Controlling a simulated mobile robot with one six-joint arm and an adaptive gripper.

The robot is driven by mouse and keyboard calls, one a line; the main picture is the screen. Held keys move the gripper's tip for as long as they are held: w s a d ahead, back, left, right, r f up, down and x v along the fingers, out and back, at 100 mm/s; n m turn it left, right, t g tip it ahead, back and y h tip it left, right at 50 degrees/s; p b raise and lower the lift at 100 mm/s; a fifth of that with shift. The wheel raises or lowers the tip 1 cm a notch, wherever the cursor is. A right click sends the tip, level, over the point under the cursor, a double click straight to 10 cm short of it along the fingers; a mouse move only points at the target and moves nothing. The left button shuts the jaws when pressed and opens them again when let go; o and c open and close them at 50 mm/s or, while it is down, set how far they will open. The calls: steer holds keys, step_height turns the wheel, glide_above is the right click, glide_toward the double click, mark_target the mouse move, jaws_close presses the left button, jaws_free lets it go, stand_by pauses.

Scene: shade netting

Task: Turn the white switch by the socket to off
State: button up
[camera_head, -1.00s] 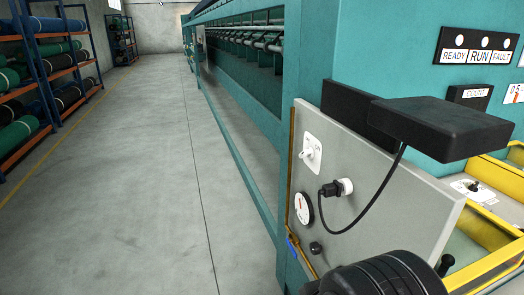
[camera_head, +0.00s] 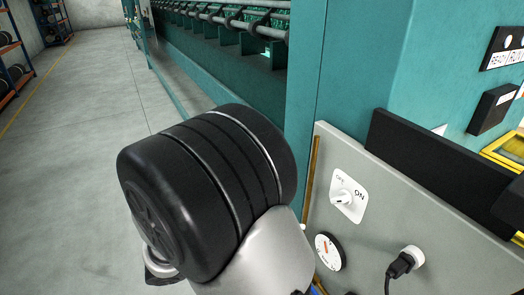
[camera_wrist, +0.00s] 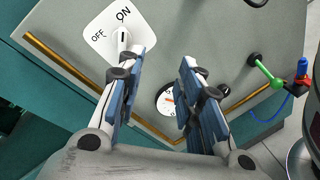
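The white switch (camera_head: 343,198) sits on a white plate marked OFF and ON, on a grey panel (camera_head: 375,235). It also shows in the wrist view (camera_wrist: 122,42), where its dark mark points toward ON. The white socket (camera_head: 415,256) is lower right of it in the head view, with a black plug (camera_head: 399,267) in it. My gripper (camera_wrist: 163,68) is open and empty, its blue-padded fingers apart. In the wrist view the left finger overlaps the plate's lower edge; the switch lies left of the gap. Contact cannot be told. The fingers are hidden in the head view.
A round gauge (camera_head: 327,252) is on the panel below the switch. A brass strip (camera_wrist: 65,62) runs along the panel's edge. A green valve fitting (camera_wrist: 266,73) with a blue tube is at right. A black box (camera_head: 425,165) stands above the panel. The aisle floor (camera_head: 90,130) at left is clear.

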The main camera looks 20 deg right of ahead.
steer(key=w+a+n+t+h, duration=0.2)
steer(key=w+t, duration=0.1)
steer(key=b, duration=0.2)
glide_toward(335, 201)
steer(key=d, duration=0.9)
steer(key=shift+w+d+f, duration=0.1)
steer(key=shift+w+f, duration=0.05)
steer(key=shift+w, duration=0.2)
steer(key=shift+c, duration=0.3)
jaws_close()
